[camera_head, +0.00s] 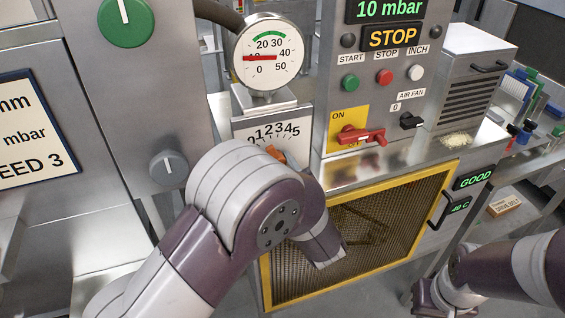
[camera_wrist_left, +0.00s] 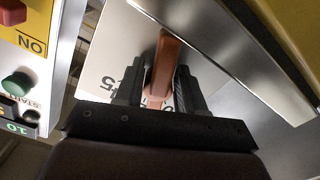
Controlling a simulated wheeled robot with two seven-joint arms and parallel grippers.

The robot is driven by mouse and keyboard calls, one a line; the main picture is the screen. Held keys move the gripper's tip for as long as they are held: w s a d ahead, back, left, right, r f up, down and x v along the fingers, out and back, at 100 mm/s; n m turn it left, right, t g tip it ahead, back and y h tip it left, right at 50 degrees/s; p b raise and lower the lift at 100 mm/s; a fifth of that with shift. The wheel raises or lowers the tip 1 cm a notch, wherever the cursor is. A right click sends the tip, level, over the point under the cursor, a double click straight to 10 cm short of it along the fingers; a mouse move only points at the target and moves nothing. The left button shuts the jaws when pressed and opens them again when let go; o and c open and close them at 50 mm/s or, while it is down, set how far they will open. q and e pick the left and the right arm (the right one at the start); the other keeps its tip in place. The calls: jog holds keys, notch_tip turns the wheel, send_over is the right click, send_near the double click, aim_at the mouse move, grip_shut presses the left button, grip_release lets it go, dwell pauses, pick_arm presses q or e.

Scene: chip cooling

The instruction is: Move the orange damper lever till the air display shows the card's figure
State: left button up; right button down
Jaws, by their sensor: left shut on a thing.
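The orange damper lever (camera_wrist_left: 164,62) stands between the two dark fingers of my left gripper (camera_wrist_left: 157,88) in the left wrist view, and the gripper is shut on it. In the head view only a bit of the orange lever (camera_head: 273,151) shows, behind my left wrist, in front of a white 0-to-5 scale plate (camera_head: 270,127). The lever's exact reading is hidden. The air display (camera_head: 388,10) reads 10 mbar in green. The card (camera_head: 34,135) at the left edge shows "mm", "mbar" and "EED 3"; its mbar figure is cut off. My right gripper (camera_head: 440,299) is low at bottom right, its fingers unclear.
A round dial gauge (camera_head: 270,52) with its red needle near 10 stands above the scale. Right of it are start, stop and inch buttons (camera_head: 384,77) and a red switch (camera_head: 361,135). A yellow-framed mesh guard (camera_head: 400,215) lies below.

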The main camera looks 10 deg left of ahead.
pick_arm(q)
jog(key=shift+r+m, duration=0.15)
jog(key=shift+m, duration=0.35)
jog(key=o, duration=0.9)
jog(key=shift+o, duration=0.2)
jog(key=shift+s, duration=0.1)
pick_arm(e)
jog(key=shift+r, duration=0.4)
pick_arm(q)
jog(key=b+v, duration=0.3)
jog(key=v, duration=0.9)
jog(key=shift+s+d, duration=0.2)
jog(key=shift+s, duration=0.05)
pick_arm(e)
notch_tip(320, 180, down, 3)
jog(key=shift+f, duration=0.1)
